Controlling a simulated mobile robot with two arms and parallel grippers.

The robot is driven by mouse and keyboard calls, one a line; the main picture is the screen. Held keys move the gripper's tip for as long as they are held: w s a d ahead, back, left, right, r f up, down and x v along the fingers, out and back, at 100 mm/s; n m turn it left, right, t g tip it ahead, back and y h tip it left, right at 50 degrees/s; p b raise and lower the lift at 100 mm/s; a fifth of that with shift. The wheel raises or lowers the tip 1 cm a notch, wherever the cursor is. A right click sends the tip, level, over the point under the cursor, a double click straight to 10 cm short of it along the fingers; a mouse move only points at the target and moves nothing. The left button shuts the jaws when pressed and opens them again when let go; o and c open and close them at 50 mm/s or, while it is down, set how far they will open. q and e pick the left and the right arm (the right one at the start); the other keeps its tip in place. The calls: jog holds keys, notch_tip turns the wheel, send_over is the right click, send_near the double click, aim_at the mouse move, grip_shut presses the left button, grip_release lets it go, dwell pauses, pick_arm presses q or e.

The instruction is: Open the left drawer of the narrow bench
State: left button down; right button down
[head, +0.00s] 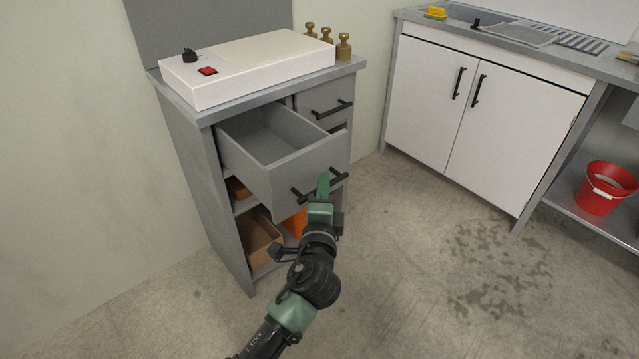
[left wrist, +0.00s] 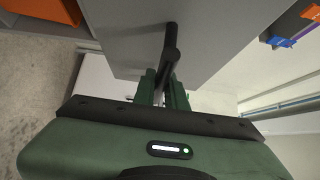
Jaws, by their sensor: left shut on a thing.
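The narrow bench (head: 172,112) stands against the wall, and its left drawer (head: 305,168) is pulled well out; its inside looks empty. The drawer's black bar handle (head: 339,176) is on the front. My left gripper (head: 323,188) is at the middle of this handle and shut on it; the gripper hides part of the bar. In the left wrist view the green fingers (left wrist: 164,88) close around the handle (left wrist: 171,45), in front of the grey drawer front. My right gripper is not in view.
The right drawer (head: 325,98) is shut. A white device (head: 250,65) and brass weights (head: 343,47) stand on the bench top. Boxes fill the shelves below. A white cabinet (head: 430,95) and a red bucket (head: 605,188) are at the right. The middle floor is clear.

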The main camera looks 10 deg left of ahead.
pick_arm(q)
jog(key=c, duration=1.5)
grip_release()
jog(key=shift+o, duration=0.2)
jog(key=s, duration=0.7)
jog(key=shift+s+d, duration=0.35)
jog(key=shift+d, duration=0.1)
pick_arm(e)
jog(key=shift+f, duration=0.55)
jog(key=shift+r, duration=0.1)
